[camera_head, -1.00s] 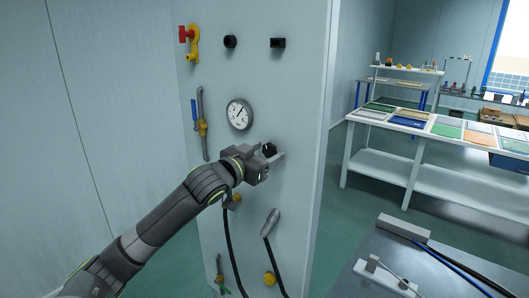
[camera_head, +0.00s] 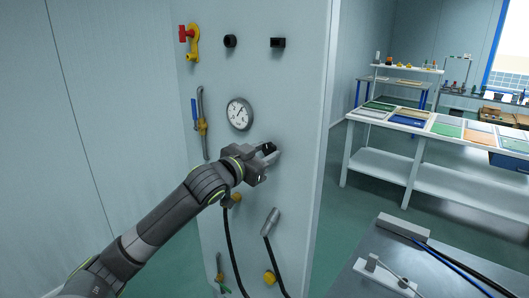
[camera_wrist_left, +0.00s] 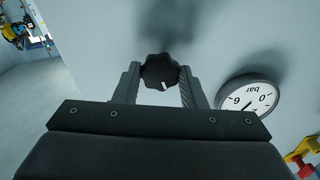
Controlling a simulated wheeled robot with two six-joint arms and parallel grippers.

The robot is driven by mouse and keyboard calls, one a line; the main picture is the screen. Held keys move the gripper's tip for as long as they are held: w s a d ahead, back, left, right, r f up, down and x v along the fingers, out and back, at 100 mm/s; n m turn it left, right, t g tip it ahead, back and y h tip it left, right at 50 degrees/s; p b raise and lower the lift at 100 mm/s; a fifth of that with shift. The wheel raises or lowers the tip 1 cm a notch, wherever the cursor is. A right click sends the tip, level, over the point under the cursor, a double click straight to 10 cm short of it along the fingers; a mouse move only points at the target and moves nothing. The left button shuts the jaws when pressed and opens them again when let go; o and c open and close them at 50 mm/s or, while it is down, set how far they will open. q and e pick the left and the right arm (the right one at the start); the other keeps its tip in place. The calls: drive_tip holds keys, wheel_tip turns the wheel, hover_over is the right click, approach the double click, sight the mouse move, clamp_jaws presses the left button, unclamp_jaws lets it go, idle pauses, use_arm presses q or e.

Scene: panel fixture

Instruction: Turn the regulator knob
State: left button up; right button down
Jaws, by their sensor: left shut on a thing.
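The black regulator knob (camera_wrist_left: 160,71) sits on the pale panel, between the two fingers of my left gripper (camera_wrist_left: 160,80) in the left wrist view. A short white mark shows on its face. In the head view my left gripper (camera_head: 267,155) is at the panel, below and right of the gauge, shut on the knob (camera_head: 268,148), which is partly hidden by the fingers. The round white pressure gauge (camera_head: 239,114) is on the panel above left of the knob; it also shows in the left wrist view (camera_wrist_left: 250,97). My right gripper is not in view.
A grey bench (camera_head: 440,270) stands at the lower right. A white table (camera_head: 430,180) stands behind.

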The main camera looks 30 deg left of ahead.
use_arm(q)
drive_tip(key=m, duration=0.4)
drive_tip(key=shift+p, duration=0.4)
drive_tip(key=m, duration=0.5)
drive_tip(key=shift+m, duration=0.3)
drive_tip(key=m, duration=0.5)
drive_tip(key=shift+f, duration=0.1)
drive_tip(key=m+b, duration=0.1)
drive_tip(key=m, duration=0.5)
drive_tip(key=shift+f+m, duration=0.1)
drive_tip(key=shift+m, duration=0.3)
drive_tip(key=m+b, duration=0.1)
drive_tip(key=m, duration=0.5)
drive_tip(key=shift+b, duration=0.3)
drive_tip(key=m+b, duration=0.1)
drive_tip(key=m, duration=0.5)
drive_tip(key=shift+f+m, duration=0.1)
drive_tip(key=shift+m, duration=0.2)
drive_tip(key=shift+f+m+b, duration=0.1)
drive_tip(key=shift+m+b, duration=0.6)
drive_tip(key=shift+m, duration=0.1)
drive_tip(key=shift+m+b, duration=1.6)
drive_tip(key=shift+b, duration=0.65)
